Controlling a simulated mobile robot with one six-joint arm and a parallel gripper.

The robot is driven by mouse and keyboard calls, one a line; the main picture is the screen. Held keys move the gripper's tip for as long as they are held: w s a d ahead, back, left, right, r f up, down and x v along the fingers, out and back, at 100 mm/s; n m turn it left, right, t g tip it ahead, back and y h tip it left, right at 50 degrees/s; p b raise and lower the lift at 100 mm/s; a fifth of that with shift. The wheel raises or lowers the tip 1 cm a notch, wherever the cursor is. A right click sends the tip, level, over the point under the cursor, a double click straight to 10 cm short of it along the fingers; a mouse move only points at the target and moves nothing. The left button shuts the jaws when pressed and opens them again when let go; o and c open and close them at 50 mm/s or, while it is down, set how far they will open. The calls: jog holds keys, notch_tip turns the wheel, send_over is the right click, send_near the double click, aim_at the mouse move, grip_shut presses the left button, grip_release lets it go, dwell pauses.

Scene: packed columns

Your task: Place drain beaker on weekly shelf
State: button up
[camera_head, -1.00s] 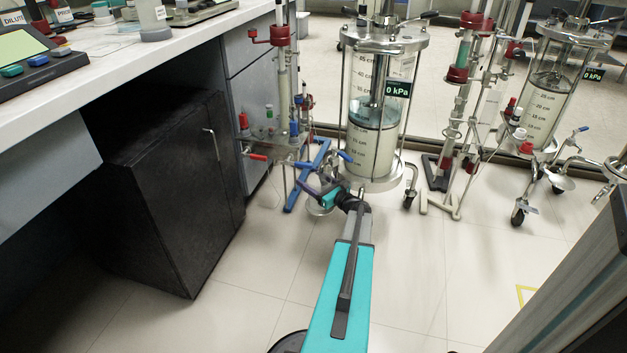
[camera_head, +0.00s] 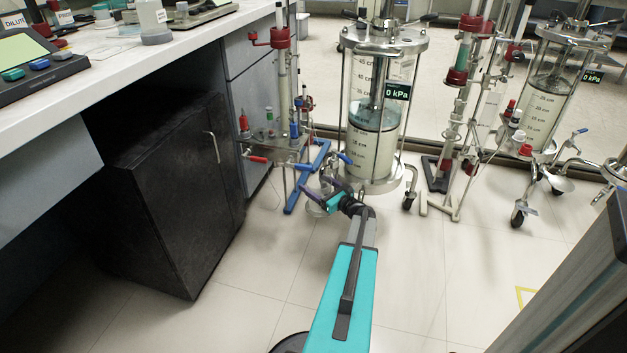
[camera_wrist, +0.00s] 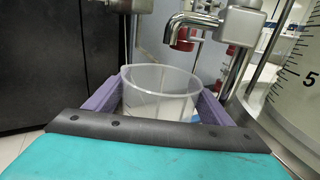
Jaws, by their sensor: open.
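The drain beaker is a clear, open-topped cup. In the wrist view the beaker (camera_wrist: 160,95) stands upright between the two purple fingers of my gripper (camera_wrist: 162,100). The fingers are open on either side of it, and I cannot tell whether they touch it. In the head view my gripper (camera_head: 324,194) is low, in front of the clear column, with the beaker (camera_head: 314,211) mostly hidden behind it. A metal drain spout (camera_wrist: 182,32) hangs just above and behind the beaker's rim. I cannot make out a shelf marked weekly.
The large clear column (camera_head: 376,140) with a 0 kPa display stands right behind my gripper. A red-clamped stand on a blue base (camera_head: 300,190) is close on its left. A black cabinet (camera_head: 175,190) sits under the white bench (camera_head: 130,75). The tiled floor (camera_head: 260,260) in front is clear.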

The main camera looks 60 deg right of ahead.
aim_at(328, 192)
jog(key=p+v, duration=0.2)
jog(key=v, duration=0.8)
dwell(0.4)
jog(key=shift+s, duration=0.15)
